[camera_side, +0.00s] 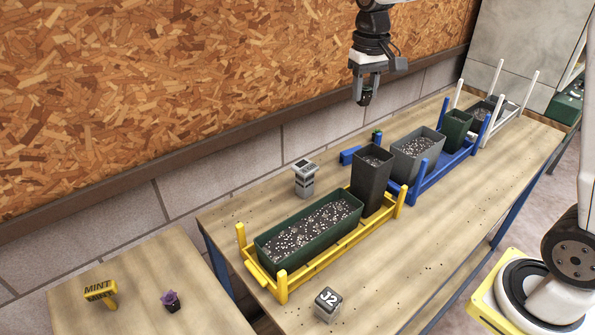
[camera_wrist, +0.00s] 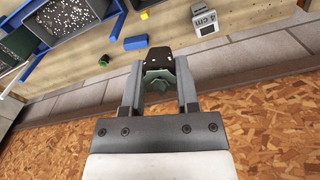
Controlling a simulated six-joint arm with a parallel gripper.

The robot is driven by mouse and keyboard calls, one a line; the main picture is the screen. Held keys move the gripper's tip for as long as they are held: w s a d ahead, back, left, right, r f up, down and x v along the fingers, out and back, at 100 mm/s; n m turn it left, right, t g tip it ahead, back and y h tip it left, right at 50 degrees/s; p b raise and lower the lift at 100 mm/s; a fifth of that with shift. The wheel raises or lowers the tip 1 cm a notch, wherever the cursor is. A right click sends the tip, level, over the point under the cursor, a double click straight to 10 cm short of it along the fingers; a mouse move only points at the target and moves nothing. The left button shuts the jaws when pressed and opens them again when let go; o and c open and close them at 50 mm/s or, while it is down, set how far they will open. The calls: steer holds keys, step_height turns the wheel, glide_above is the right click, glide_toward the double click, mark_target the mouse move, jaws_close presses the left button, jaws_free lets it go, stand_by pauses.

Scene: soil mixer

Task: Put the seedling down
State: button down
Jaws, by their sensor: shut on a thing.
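My gripper (camera_side: 366,92) hangs above the back edge of the long workbench, near the wall. It is shut on a small seedling, which shows as a dark pot (camera_wrist: 158,60) with a green plant (camera_wrist: 157,82) between the fingers in the wrist view. In the side view the seedling is only a small dark shape, mostly hidden by the fingers. It is in the air, touching nothing below. Another small seedling (camera_side: 172,300) with a purple top in a dark pot stands on the low table at bottom left, beside a yellow MINT sign (camera_side: 98,291).
A yellow rack (camera_side: 330,258) holds a long green planter and a tall dark pot. Blue (camera_side: 440,170) and white (camera_side: 500,115) racks hold more planters. A grey marker block (camera_side: 304,180), a blue block (camera_side: 350,155) and a small green item (camera_side: 377,135) stand behind. A J2 cube (camera_side: 328,303) stands in front.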

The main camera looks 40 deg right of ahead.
steer(key=s+d+n, duration=0.1)
steer(key=s+d, duration=0.6)
steer(key=d, duration=0.4)
steer(key=n, duration=0.2)
glide_above(430, 199)
step_height(430, 199, down, 19)
steer(key=shift+a, duration=0.15)
steer(key=shift+f, duration=0.15)
steer(key=shift+f, duration=2.15)
steer(key=shift+f, duration=0.1)
steer(key=shift+f, duration=1.65)
steer(key=shift+f, duration=0.1)
